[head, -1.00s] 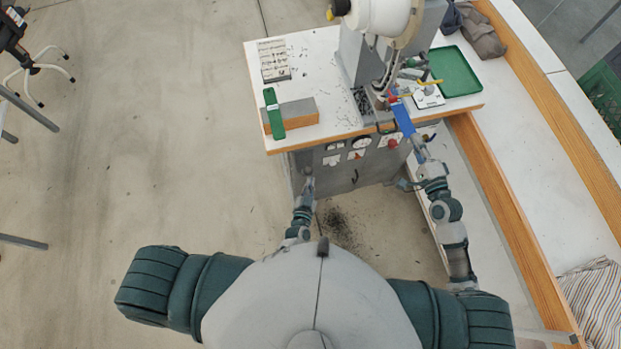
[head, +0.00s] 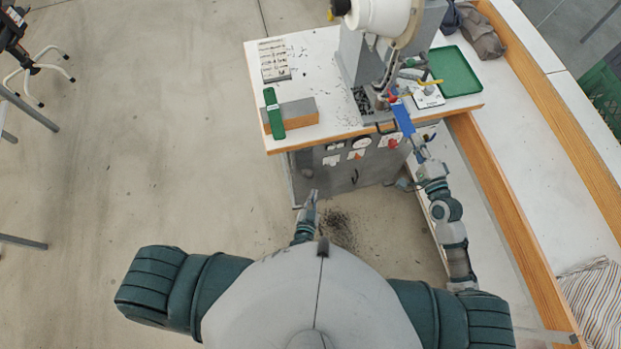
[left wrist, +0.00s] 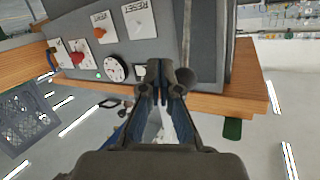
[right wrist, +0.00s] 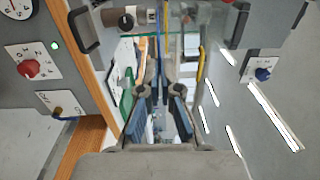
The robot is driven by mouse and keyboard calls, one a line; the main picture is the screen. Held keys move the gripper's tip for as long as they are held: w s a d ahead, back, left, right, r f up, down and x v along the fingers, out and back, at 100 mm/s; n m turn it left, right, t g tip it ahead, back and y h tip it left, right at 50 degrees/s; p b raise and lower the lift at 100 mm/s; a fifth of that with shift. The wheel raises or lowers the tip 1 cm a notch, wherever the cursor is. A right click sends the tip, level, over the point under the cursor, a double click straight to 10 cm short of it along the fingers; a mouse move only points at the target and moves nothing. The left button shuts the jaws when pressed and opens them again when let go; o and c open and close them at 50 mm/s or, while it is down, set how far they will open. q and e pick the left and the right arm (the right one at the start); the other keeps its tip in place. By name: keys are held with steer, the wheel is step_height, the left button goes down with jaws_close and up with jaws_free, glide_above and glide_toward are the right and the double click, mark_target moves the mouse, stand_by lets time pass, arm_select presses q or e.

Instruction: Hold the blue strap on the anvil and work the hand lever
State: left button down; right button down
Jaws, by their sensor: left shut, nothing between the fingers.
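The blue strap (head: 403,118) runs from the press's anvil area (head: 378,97) over the table's front edge. My right gripper (head: 419,149) is shut on its near end; in the right wrist view the strap (right wrist: 158,50) stands edge-on between the fingers (right wrist: 160,92). The tool hides where the strap meets the anvil. My left gripper (head: 313,196) is shut and empty, low in front of the cabinet; in the left wrist view its fingers (left wrist: 153,75) are together. A yellow-ended handle (head: 431,82) sits right of the press head; I cannot tell whether it is the hand lever.
The cabinet front (head: 340,170) carries dials and labelled knobs. On the white table (head: 318,60) lie a grey-topped block (head: 298,112), a green item (head: 273,113), a card (head: 273,60) and a green tray (head: 455,70). A long bench (head: 540,170) bounds the right side.

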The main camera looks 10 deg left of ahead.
arm_select(q)
steer(key=shift+s+d+f, duration=0.25)
steer(key=shift+s+f, duration=0.1)
steer(key=shift+s, duration=0.25)
steer(key=shift+s+d+f, duration=0.25)
steer(key=shift+s+f, duration=0.05)
steer(key=shift+s, duration=0.3)
stand_by(1.1)
